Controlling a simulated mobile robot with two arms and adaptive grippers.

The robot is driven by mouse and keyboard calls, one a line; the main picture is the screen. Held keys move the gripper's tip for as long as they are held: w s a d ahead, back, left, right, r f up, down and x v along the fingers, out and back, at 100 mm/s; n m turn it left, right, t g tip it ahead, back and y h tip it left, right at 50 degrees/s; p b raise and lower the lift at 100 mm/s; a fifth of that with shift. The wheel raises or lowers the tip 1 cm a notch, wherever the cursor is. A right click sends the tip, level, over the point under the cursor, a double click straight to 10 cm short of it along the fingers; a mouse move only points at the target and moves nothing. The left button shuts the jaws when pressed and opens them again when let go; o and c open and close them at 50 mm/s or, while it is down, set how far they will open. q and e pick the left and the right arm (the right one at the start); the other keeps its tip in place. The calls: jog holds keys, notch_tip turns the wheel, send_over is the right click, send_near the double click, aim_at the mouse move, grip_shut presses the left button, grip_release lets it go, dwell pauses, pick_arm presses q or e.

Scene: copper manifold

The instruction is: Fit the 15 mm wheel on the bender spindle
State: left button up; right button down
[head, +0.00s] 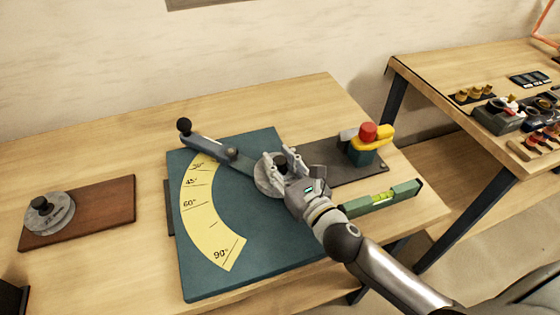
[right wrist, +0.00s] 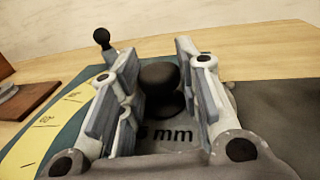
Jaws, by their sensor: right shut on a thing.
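My right gripper (head: 282,160) is over the pivot end of the bender arm (head: 230,155), pointing away from me. It is shut on the black knob (right wrist: 160,80) of a grey wheel (head: 262,180). In the right wrist view, the wheel (right wrist: 175,134) carries a label ending in "mm", its first part mostly hidden. The spindle is hidden under the wheel, and I cannot tell whether the wheel is fully seated. A second grey wheel (head: 48,215) with a black knob lies on a brown board (head: 110,205) at the left. My left gripper is not in view.
The teal bender plate (head: 260,235) has a yellow angle scale (head: 195,215). A black ball (head: 184,125) tops the bender arm's far end. A red-and-yellow device (head: 367,140) and a green level (head: 385,198) are at the right. A second table (head: 430,75) holds several tools.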

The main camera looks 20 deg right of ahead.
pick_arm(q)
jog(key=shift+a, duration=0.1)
pick_arm(e)
jog(key=c, duration=1)
grip_release()
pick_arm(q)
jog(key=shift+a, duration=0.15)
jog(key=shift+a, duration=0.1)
pick_arm(e)
jog(key=shift+f, duration=0.15)
jog(key=shift+v, duration=6)
